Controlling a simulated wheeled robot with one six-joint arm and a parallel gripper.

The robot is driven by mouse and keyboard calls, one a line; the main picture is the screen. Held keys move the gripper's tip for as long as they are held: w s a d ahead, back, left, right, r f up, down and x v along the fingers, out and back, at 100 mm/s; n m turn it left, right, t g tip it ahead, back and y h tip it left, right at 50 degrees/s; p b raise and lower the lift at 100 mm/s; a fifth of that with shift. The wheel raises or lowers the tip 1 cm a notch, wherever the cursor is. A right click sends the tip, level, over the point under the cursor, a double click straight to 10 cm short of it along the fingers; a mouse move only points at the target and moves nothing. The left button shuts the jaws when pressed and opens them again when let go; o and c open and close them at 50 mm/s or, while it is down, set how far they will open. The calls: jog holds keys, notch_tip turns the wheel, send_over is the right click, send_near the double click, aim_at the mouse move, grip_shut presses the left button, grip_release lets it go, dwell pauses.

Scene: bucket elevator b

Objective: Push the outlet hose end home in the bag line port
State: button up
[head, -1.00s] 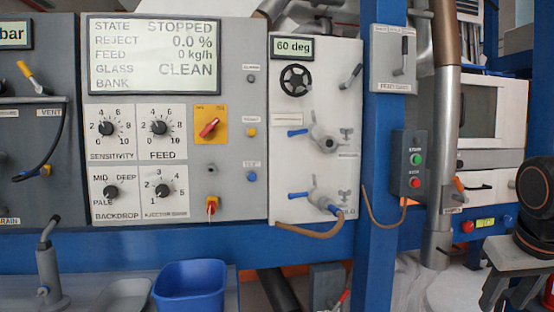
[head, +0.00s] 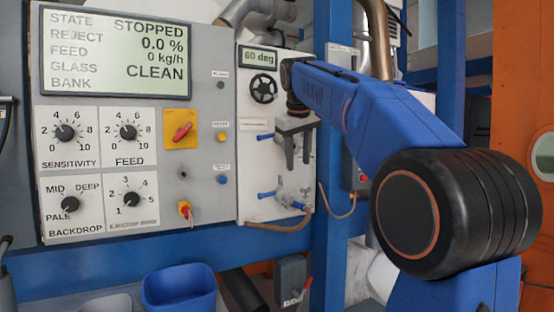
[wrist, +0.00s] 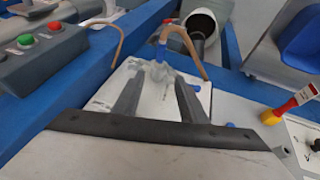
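The brown outlet hose (head: 292,228) loops from the lower valve (head: 288,194) on the white "60 deg" panel. Its blue end (head: 306,208) is at that valve; whether it is fully seated I cannot tell. In the wrist view the blue end (wrist: 162,38) shows beyond the fingertips, with the brown hose (wrist: 189,46) curving from it. No label for the bag line port is readable. My gripper (head: 298,165) hangs in front of the panel between the upper and lower valves, fingers down. In the wrist view my gripper (wrist: 160,78) is open, with nothing held and pale valve parts showing between the fingers.
A blue post (head: 328,205) stands just right of the panel. A grey button box (wrist: 40,45) with a second brown tube is at upper left in the wrist view. A control panel (head: 216,120) with dials is left of the white panel. A blue bin (head: 180,290) sits below.

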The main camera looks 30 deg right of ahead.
aim_at(298, 202)
jog(key=x, duration=1.7)
jog(key=shift+d+f, duration=0.1)
grip_shut()
